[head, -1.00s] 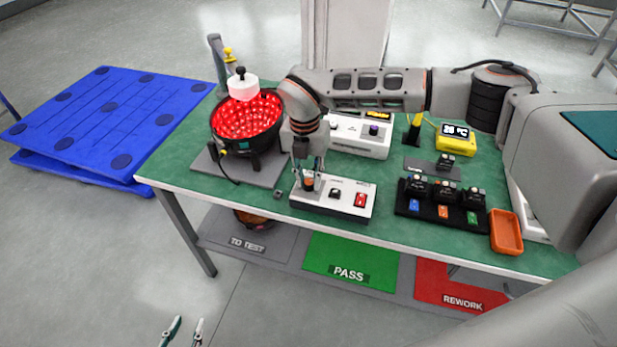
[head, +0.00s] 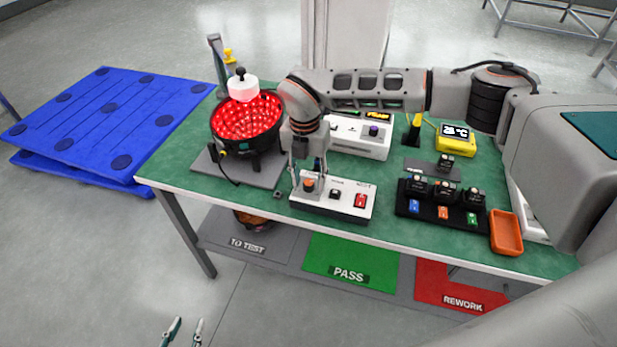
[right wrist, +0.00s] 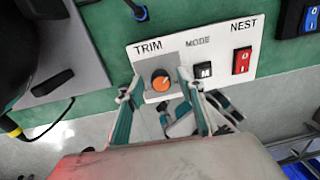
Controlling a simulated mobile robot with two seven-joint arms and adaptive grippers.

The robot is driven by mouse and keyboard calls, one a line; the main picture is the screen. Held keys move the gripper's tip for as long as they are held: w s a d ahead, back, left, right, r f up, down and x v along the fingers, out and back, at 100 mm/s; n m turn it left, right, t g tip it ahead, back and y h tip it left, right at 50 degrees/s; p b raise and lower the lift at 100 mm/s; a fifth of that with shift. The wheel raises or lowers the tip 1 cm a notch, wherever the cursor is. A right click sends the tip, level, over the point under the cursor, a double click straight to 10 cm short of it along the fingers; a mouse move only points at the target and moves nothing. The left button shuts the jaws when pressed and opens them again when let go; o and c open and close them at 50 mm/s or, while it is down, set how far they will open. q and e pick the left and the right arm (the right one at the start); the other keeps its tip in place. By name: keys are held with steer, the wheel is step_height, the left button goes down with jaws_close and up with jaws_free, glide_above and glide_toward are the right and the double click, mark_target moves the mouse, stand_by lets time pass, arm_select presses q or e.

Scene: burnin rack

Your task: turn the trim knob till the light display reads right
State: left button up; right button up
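The orange trim knob (right wrist: 160,80) sits on a white control box (right wrist: 210,52) marked TRIM, MODE and NEST. The knob shows in the head view (head: 308,184). My right gripper (right wrist: 159,77) has its fingers on either side of the knob, with gaps visible; it is open. In the head view my right gripper (head: 308,192) reaches down over the box's left end. A dark display with orange characters (head: 378,115) is on the white instrument behind, partly hidden by my arm; its reading is too small to tell. My left gripper (head: 184,331) is open and empty, over the floor.
A black bowl-shaped fixture with red lights (head: 246,120) stands left of the box, under a white dome (head: 243,89). The red NEST switch (right wrist: 242,60) and the black MODE button (right wrist: 203,71) are right of the knob. A yellow temperature meter (head: 455,144) and an orange tray (head: 506,233) stand further right.

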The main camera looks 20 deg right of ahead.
mark_target(307, 181)
steer(key=shift+r, duration=0.1)
step_height(307, 181, up, 12)
steer(key=shift+a, duration=0.25)
stand_by(0.6)
